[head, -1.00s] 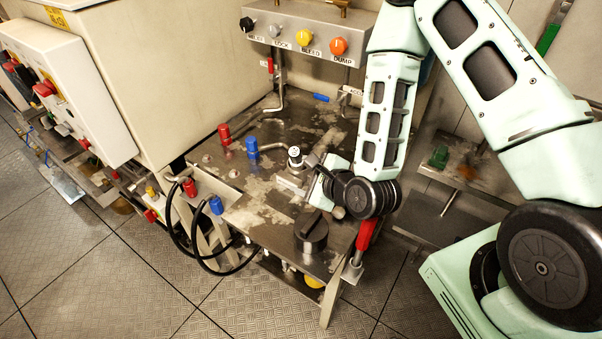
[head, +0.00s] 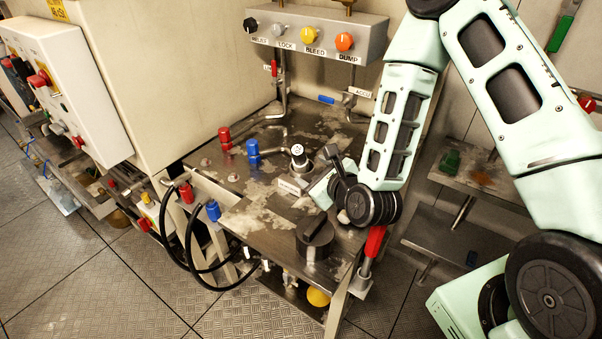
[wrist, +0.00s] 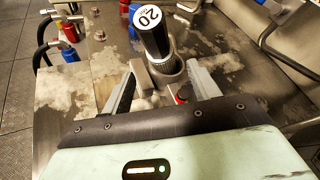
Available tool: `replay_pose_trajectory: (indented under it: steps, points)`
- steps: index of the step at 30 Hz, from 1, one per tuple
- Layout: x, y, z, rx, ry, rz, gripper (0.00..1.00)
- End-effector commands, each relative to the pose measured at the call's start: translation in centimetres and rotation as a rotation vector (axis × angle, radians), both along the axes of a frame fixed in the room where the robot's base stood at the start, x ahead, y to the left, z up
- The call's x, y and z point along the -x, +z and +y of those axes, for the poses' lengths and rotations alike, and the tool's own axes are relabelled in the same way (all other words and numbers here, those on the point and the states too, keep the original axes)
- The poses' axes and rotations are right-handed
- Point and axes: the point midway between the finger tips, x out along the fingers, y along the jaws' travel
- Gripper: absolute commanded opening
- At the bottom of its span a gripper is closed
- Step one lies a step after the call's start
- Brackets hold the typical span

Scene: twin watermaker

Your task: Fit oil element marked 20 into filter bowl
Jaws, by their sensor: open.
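In the head view the element (head: 298,158) is left of my gripper (head: 330,182). A grey metal cup (wrist: 167,69), possibly the filter bowl, shows at the element's base in the wrist view. In the head view a short metal cylinder (head: 329,153) stands just right of the element. I cannot tell whether the element sits inside the cup. My gripper (wrist: 161,68) is open and empty, its fingers apart, short of the element.
Red (head: 225,138) and blue (head: 253,148) fittings stand left of the element. Behind is a valve panel (head: 318,32). A red handle (head: 375,241) is at the bench's right edge.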

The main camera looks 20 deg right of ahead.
Motion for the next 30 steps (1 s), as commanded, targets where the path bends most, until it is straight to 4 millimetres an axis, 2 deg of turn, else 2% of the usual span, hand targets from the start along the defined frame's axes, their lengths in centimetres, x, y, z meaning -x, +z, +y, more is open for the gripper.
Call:
replay_pose_trajectory:
  steps: [3,8,15,18,26,29,30]
  points:
    - [-1.2,-0.1,0.2,0.001,0.0,0.0,0.61]
    - [-2.1,-0.3,0.4,0.001,0.001,0.0,0.61]
    - [-5.4,-1.1,1.0,0.001,0.001,0.0,0.61]
    - [-6.2,-1.5,1.1,0.001,0.001,0.001,0.61]
    - [-6.5,-1.7,1.1,0.001,0.001,0.001,0.61]
    - [-6.4,-1.7,1.1,0.001,0.001,0.001,0.35]
    - [-6.4,-1.7,1.1,0.001,0.001,0.001,0.24]
